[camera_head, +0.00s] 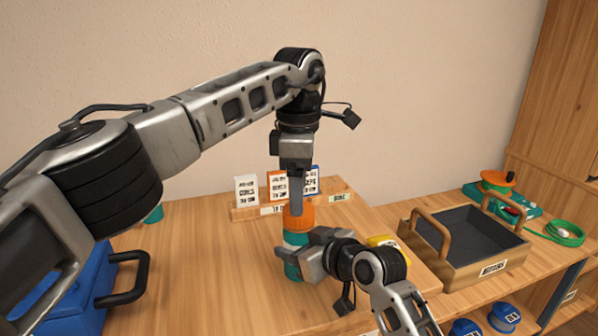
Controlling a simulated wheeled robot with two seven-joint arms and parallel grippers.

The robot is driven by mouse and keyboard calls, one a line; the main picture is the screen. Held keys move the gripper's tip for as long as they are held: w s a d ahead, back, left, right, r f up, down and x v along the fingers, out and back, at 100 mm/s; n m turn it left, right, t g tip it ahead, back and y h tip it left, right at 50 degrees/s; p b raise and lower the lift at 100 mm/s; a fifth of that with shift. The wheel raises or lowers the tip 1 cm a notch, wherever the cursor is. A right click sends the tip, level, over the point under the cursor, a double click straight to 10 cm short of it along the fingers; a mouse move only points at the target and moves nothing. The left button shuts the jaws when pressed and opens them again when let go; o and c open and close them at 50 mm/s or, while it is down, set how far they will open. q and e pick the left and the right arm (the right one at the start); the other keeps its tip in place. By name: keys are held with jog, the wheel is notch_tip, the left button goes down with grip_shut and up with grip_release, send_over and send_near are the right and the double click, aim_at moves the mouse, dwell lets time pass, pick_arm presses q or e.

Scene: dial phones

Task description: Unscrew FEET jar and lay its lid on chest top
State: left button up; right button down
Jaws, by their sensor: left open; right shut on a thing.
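A jar with a teal body (293,271) and an orange lid (299,217) stands on the wooden chest top (200,269). Its label is hidden, so I cannot read whether it says FEET. My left gripper (296,216) points straight down from above at the orange lid, its fingers at the lid and open. My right gripper (291,258) comes in from the lower right and is shut on the jar's teal body, below the lid. The lid sits on top of the jar; I cannot tell whether it is loose.
A card rack (247,212) stands behind the jar. A blue case (80,290) with a black handle is at the left. A wooden tray (463,273) with handles, a green coil (566,233) and blue-lidded jars (504,313) lie right.

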pick_arm(q)
jog(key=shift+f, duration=2.1)
jog(key=c, duration=1)
jog(key=o, duration=1.1)
jog(key=shift+c, duration=0.2)
jog(key=shift+r, duration=2.3)
pick_arm(e)
jog(key=shift+c, duration=2.4)
grip_release()
